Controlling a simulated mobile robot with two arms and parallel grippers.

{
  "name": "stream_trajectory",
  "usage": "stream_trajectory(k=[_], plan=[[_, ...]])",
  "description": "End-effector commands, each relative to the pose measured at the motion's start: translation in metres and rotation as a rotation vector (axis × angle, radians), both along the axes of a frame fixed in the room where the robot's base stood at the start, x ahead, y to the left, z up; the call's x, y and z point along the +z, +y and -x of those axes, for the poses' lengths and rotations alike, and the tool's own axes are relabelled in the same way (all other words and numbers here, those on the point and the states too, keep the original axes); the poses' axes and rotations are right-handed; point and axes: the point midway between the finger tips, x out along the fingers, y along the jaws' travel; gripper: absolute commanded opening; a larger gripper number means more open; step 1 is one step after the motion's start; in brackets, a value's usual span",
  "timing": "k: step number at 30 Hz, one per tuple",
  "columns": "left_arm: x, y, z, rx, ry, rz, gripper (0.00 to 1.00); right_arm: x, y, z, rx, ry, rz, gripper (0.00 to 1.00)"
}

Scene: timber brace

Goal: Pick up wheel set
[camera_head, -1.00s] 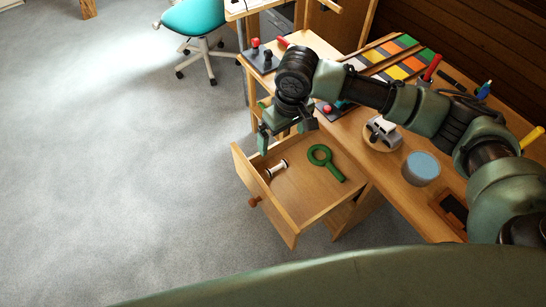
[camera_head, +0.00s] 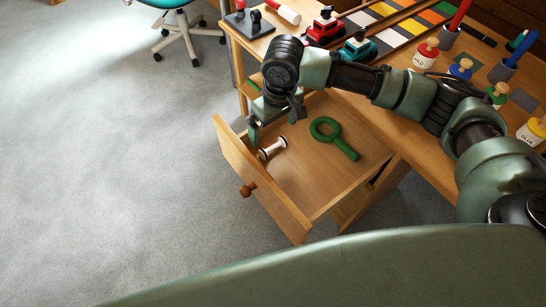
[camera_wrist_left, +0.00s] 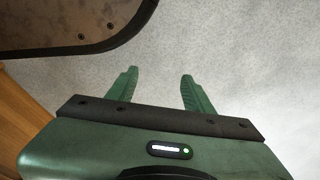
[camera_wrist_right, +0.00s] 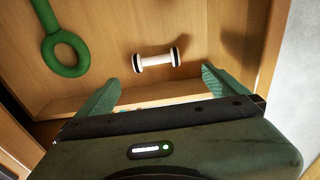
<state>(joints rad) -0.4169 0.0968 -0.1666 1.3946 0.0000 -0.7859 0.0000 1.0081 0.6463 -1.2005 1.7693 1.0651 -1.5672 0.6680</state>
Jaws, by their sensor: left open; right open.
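The wheel set (camera_head: 272,149) is a white axle with a dark-rimmed wheel at each end. It lies on the floor of the open wooden drawer (camera_head: 280,205), near the drawer's front panel. In the right wrist view the wheel set (camera_wrist_right: 157,60) lies ahead of and between the fingertips, apart from them. My right gripper (camera_head: 272,125) is over the drawer, open and empty; its fingers (camera_wrist_right: 160,85) show in the right wrist view. My left gripper (camera_wrist_left: 158,72) is open and empty above the grey floor, and is not visible in the head view.
A green ring-handled piece (camera_head: 333,138) lies in the drawer beside the wheel set. The table above holds a red toy vehicle (camera_head: 325,28), a teal one (camera_head: 358,47) and several stamps and pots. A teal chair (camera_head: 168,3) stands at the back. Floor on the left is clear.

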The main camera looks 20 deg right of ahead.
Motion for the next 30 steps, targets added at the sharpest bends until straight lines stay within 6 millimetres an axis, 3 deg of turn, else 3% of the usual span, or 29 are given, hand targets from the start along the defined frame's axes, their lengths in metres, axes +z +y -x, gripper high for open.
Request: stream_trajectory(k=[2,11,21,30], plan=[[-0.005,0.000,-0.005,0.001,-0.005,0.000,0.52,-0.014,0.000,-0.001,0.000,-0.001,0.000,1.00],[0.018,-0.003,-0.021,0.004,-0.021,0.002,0.52,-0.042,0.000,-0.004,0.000,0.002,0.001,1.00],[0.059,-0.005,-0.040,0.009,-0.045,0.004,0.52,-0.086,-0.004,-0.011,0.000,0.000,0.002,1.00],[0.066,-0.005,-0.041,0.009,-0.045,0.004,0.52,-0.089,-0.003,-0.011,0.001,-0.001,0.001,1.00]])
